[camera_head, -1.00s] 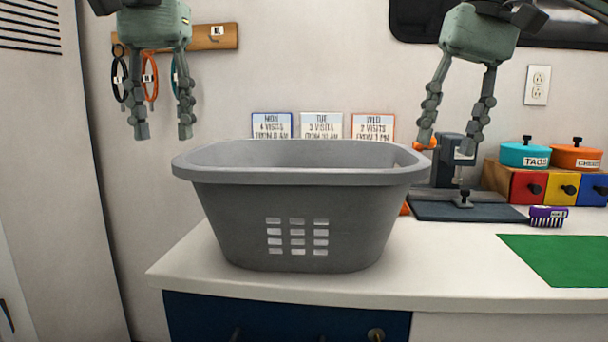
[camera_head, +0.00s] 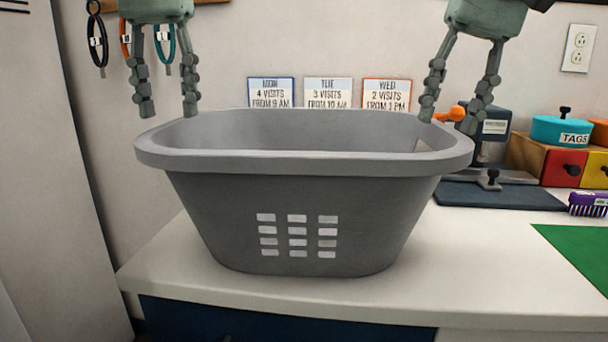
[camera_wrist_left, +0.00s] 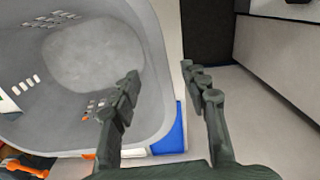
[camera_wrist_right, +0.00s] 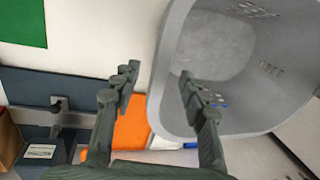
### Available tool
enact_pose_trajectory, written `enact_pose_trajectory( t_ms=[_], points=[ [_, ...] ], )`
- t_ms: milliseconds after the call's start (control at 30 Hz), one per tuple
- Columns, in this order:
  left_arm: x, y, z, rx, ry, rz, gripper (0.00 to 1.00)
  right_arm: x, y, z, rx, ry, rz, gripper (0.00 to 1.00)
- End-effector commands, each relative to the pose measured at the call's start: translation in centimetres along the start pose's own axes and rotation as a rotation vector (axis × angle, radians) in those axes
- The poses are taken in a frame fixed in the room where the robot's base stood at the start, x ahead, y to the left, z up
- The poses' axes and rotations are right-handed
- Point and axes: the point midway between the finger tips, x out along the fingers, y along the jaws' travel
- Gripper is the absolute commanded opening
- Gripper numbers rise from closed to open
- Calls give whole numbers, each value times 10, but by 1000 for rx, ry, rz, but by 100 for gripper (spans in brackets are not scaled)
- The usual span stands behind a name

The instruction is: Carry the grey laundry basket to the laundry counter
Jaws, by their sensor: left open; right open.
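The grey laundry basket (camera_head: 300,215) stands upright on a white counter (camera_head: 190,262) in the head view, with a grid of slots in its front wall. Its inside looks empty in the left wrist view (camera_wrist_left: 95,55) and the right wrist view (camera_wrist_right: 215,45). My left gripper (camera_head: 168,108) is open above the basket's left end. In its wrist view the rim passes between and beyond the fingers. My right gripper (camera_head: 448,118) is open above the right end, its fingers likewise to either side of the rim in its wrist view. I see no clear contact.
Behind the basket are visit cards (camera_head: 328,93) against the wall. A tall pale cabinet (camera_head: 45,180) stands left.

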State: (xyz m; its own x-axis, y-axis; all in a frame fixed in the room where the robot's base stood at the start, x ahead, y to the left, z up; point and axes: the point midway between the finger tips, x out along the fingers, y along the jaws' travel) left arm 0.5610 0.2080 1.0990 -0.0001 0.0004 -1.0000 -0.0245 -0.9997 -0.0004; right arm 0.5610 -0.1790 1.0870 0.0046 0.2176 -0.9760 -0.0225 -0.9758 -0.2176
Motion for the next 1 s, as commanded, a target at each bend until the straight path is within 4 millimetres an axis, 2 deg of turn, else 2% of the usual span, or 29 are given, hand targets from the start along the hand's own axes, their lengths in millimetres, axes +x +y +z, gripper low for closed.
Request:
enact_pose_trajectory(
  t_ms=[100,300,467,733,1000],
  points=[
    [22,0,0,3,-5,2,45,20,1,0,2,-1,1,43],
    [45,0,0,1,-2,1,45,44,1,0,3,1,1,43],
    [52,0,0,-1,1,1,45,52,0,0,2,1,-1,43],
    [53,0,0,-1,1,0,45,53,0,0,2,1,-1,43],
    [53,0,0,-1,1,0,11,53,0,0,2,1,-1,10]
  ],
)
